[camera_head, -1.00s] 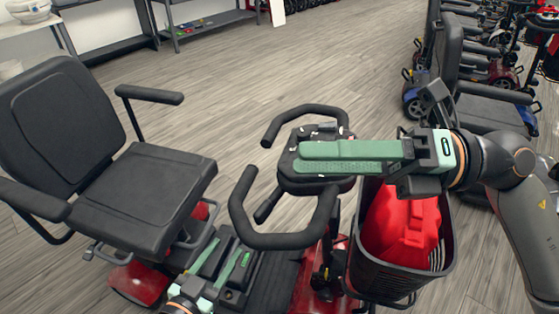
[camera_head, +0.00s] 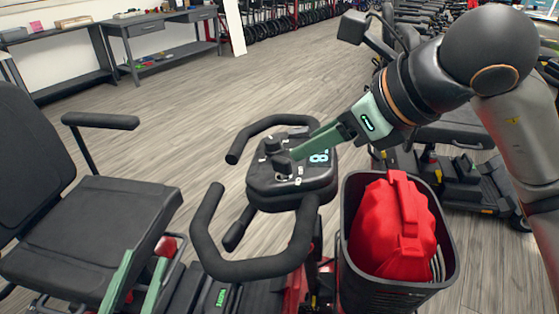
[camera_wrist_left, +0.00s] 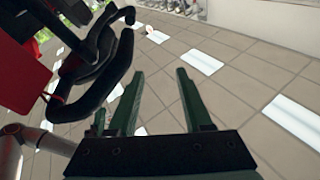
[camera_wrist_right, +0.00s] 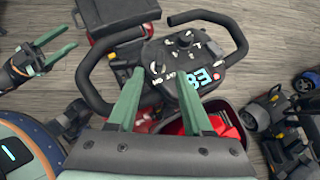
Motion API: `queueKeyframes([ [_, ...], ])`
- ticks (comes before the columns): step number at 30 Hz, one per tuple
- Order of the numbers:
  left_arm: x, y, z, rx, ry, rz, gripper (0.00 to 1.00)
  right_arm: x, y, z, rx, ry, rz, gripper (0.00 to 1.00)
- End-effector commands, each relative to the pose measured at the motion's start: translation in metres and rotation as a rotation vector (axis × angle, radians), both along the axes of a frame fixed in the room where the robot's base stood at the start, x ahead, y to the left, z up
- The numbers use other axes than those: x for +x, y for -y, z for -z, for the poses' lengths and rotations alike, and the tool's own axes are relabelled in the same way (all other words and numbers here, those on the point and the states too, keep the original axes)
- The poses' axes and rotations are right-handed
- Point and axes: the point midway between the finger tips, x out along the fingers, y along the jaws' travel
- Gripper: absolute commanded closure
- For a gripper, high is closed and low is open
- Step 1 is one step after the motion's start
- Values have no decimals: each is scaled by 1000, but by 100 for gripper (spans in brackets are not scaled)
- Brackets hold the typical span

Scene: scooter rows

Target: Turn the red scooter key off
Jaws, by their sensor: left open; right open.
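The red scooter's black console (camera_head: 290,185) sits between its looped handlebars, with a lit cyan display (camera_head: 319,157). It also shows in the right wrist view (camera_wrist_right: 185,55), with dark knobs and white lettering; I cannot surely tell the key there. My right gripper (camera_head: 298,153) is open, its fingers reaching over the console from the right and hiding part of its top. In the right wrist view, its fingers (camera_wrist_right: 160,75) straddle the console's near edge. My left gripper (camera_head: 144,254) is open and empty beside the seat, low at the left.
A black basket (camera_head: 350,210) holding a red bag (camera_head: 398,230) stands right of the console, under my right arm. The black scooter seat (camera_head: 90,225) is at left. More scooters (camera_head: 465,170) line the right. Floor beyond the handlebars is clear.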

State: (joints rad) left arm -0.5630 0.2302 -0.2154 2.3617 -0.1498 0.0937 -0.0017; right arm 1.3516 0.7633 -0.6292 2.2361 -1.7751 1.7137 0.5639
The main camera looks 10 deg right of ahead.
Motion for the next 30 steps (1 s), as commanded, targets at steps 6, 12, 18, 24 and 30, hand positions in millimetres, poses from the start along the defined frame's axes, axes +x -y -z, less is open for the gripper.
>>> queueKeyframes([
  [6, -15, 4, -42, 2, 193, 32, 50, 27, -20, 36, 1, -4, -3, 50],
  [12, -29, 7, -67, 3, 313, 54, 50, 45, -32, 56, 2, -4, -3, 50],
  [18, -35, 8, -77, 4, 361, 63, 50, 52, -37, 64, 1, -1, -3, 50],
  [24, -36, 8, -78, 4, 365, 64, 50, 53, -37, 64, 1, -1, -3, 50],
  [30, -36, 8, -78, 4, 365, 64, 50, 52, -37, 64, 1, -1, -3, 66],
])
